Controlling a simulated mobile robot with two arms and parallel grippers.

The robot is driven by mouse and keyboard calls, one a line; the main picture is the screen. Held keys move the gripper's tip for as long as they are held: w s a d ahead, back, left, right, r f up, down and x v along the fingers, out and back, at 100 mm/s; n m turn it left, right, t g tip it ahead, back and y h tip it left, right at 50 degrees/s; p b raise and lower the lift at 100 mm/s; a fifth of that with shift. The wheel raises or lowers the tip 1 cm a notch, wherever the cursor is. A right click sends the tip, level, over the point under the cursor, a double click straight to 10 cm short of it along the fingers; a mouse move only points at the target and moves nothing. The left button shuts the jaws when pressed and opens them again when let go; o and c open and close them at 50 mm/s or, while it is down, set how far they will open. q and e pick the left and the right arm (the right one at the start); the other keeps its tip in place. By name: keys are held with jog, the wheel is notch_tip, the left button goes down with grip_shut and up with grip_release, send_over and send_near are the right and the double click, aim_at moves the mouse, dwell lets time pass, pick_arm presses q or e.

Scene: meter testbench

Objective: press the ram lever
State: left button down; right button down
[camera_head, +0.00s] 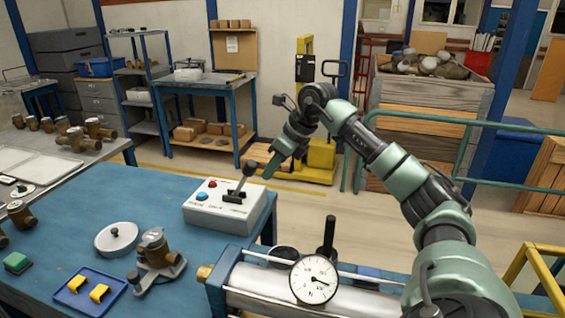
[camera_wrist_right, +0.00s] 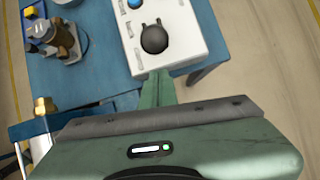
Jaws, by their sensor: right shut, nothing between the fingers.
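A white control box (camera_head: 226,206) stands on the blue bench, with a black lever (camera_head: 246,178) rising from a dark slot, and red and blue buttons to its left. In the right wrist view the box (camera_wrist_right: 176,48) is at the top, and the lever shows as a round black knob (camera_wrist_right: 154,38). My right gripper (camera_head: 268,174) is shut and empty, just right of the lever in the head view. In the wrist view its fingertips (camera_wrist_right: 157,76) point at the box edge, below the knob. I cannot tell whether they touch anything. My left gripper is out of view.
A metal cylinder with a dial gauge (camera_head: 314,280) and an upright black handle (camera_head: 328,236) lies in front. A meter (camera_head: 156,250), a round white lid (camera_head: 117,238) and a blue tray (camera_head: 70,296) occupy the bench (camera_head: 110,195). Open floor lies behind.

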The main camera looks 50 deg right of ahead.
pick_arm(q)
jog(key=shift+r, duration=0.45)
pick_arm(e)
jog(key=shift+w+a+r, duration=0.2)
jog(key=shift+w+a, duration=0.1)
jog(key=shift+w, duration=0.45)
